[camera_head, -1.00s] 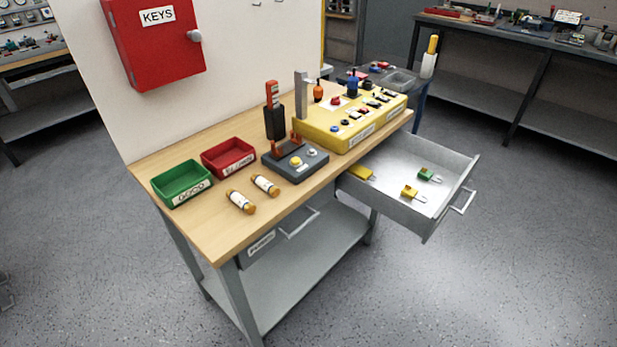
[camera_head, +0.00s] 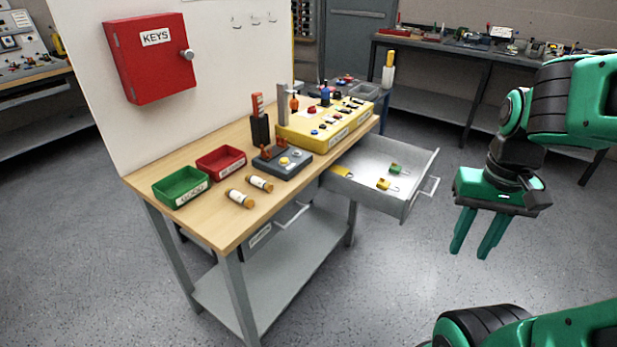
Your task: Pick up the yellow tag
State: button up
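The open grey drawer (camera_head: 408,204) under the right end of the workbench holds small coloured pieces. A flat yellow piece (camera_head: 343,173), which looks like the yellow tag, lies at the drawer's inner left end, close to the bench edge. A yellow padlock-like piece (camera_head: 384,184) with a metal loop lies nearer the middle. A similar green piece (camera_head: 396,169) lies behind it. My gripper (camera_head: 470,252) hangs to the right of the drawer, fingers pointing down. It is open and empty, apart from everything.
The wooden workbench (camera_head: 225,225) carries a green tray (camera_head: 181,187), a red tray (camera_head: 220,163), two fuse-like cylinders, a dark switch box (camera_head: 284,163) and a yellow control panel (camera_head: 330,125). The drawer handle (camera_head: 431,187) sticks out toward my gripper. Open floor lies in front.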

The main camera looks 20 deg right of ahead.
aim_at(335, 168)
jog(key=u, duration=0.15)
jog(key=i, duration=1)
jog(key=z, duration=0.1)
